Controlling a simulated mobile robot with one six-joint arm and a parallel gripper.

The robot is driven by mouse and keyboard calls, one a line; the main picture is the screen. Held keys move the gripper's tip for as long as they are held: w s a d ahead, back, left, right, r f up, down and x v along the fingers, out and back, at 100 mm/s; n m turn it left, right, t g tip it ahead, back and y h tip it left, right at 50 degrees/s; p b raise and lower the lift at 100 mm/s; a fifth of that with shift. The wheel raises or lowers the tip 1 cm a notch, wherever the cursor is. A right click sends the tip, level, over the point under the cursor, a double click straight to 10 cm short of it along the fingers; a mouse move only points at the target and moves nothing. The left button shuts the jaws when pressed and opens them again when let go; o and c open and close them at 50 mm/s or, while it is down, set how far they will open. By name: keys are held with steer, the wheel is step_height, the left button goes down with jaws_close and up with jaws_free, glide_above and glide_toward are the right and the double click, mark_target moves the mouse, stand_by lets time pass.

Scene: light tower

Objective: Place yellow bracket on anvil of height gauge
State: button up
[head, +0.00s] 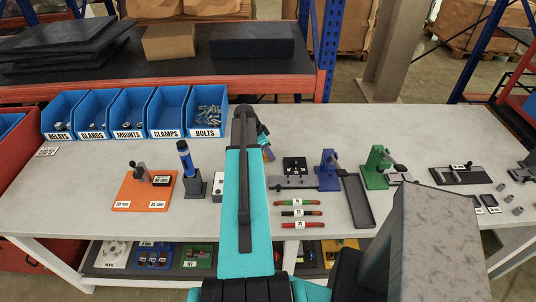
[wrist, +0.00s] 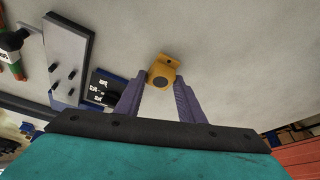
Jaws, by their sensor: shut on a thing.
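The yellow bracket (wrist: 163,72) is a small block with a round dark hole and a flange. In the wrist view it sits between the tips of my gripper's purple fingers (wrist: 160,92), which are shut on it. In the head view my arm hides the bracket, and only a bit of my gripper (head: 268,152) shows past it. An orange plate (head: 128,196) with a grey post, a small black display and two mm labels lies left of my arm. It may be the height gauge; I cannot be sure, and its anvil is too small to make out.
Blue bins (head: 167,113) line the table's back left. A blue and black upright tool (head: 186,160) stands beside the orange plate. Right of my arm are a blue stand (head: 328,172), a green stand (head: 376,168), a dark tray (head: 357,199) and several red and green-handled tools (head: 298,213).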

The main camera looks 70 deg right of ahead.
step_height(320, 180, up, 9)
steer(key=b, duration=0.3)
steer(key=shift+r, duration=0.15)
stand_by(0.3)
steer(key=shift+w, duration=0.15)
stand_by(0.6)
steer(key=w+a+n+b, duration=0.1)
steer(key=w, duration=0.3)
steer(key=w+a+r+n+t, duration=0.1)
steer(key=w+a+n, duration=0.1)
steer(key=w, duration=0.2)
steer(key=w+a+n+h+b, duration=0.1)
steer(key=w+n, duration=0.1)
steer(key=w, duration=0.2)
steer(key=shift+w+a+r+t+b, duration=0.2)
steer(key=shift+w+r+t+b, duration=0.1)
steer(key=shift+w+r+b, duration=0.1)
jaws_close()
steer(key=w+a+r+n+t+y+b, duration=0.1)
steer(key=w+a+r+n+t+b, duration=0.2)
steer(key=w+a+n, duration=0.9)
steer(key=w+a+r+n+t+b, duration=0.2)
steer(key=w+a+r+n+b, duration=0.15)
steer(key=w+a, duration=1.45)
steer(key=w+a+r+n+t+y+p, duration=0.1)
steer(key=a+n, duration=0.5)
steer(key=a, duration=2.6)
steer(key=shift+w+a+r+n+y+p, duration=0.2)
steer(key=shift+a+r+n+y+p, duration=0.15)
steer(key=shift+r+y+p, duration=0.5)
